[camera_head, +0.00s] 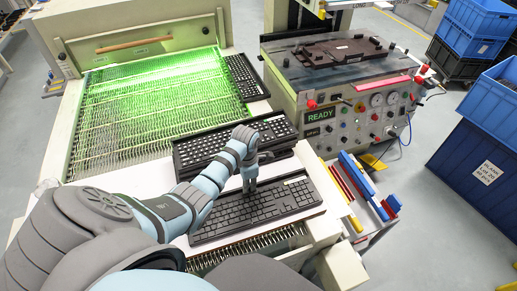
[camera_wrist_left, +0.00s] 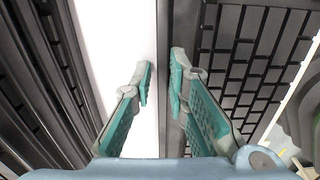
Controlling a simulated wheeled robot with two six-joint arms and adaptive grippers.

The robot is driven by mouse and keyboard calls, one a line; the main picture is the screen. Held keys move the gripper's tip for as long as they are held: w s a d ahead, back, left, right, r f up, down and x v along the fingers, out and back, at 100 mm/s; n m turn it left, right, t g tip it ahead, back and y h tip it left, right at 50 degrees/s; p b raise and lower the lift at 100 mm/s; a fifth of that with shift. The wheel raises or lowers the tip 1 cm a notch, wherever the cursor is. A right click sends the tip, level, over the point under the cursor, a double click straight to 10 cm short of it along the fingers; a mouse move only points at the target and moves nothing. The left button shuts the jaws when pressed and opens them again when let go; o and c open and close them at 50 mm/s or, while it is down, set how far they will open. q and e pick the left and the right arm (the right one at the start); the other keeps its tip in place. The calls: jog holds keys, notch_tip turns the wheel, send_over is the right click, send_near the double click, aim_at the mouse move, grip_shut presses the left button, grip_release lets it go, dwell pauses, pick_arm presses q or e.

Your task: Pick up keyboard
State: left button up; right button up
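A black keyboard (camera_head: 255,208) lies flat on the white surface at the front of the conveyor machine. My left gripper (camera_head: 250,184) points down at its far long edge, around the middle of its length. In the left wrist view the two fingertips (camera_wrist_left: 160,78) are a little apart. The edge of the keyboard (camera_wrist_left: 255,55) runs between them, with one finger over the white strip (camera_wrist_left: 128,35) and the other on the keyboard side. I cannot tell whether they touch it. My right gripper is not in view.
More black keyboards (camera_head: 205,150) lie just behind, partly hidden by my left arm; another (camera_head: 243,76) lies at the green-lit conveyor (camera_head: 150,100). The printing machine (camera_head: 340,105) stands at the right. Coloured bars (camera_head: 365,185) stand right of the keyboard. Blue crates (camera_head: 465,165) are farther right.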

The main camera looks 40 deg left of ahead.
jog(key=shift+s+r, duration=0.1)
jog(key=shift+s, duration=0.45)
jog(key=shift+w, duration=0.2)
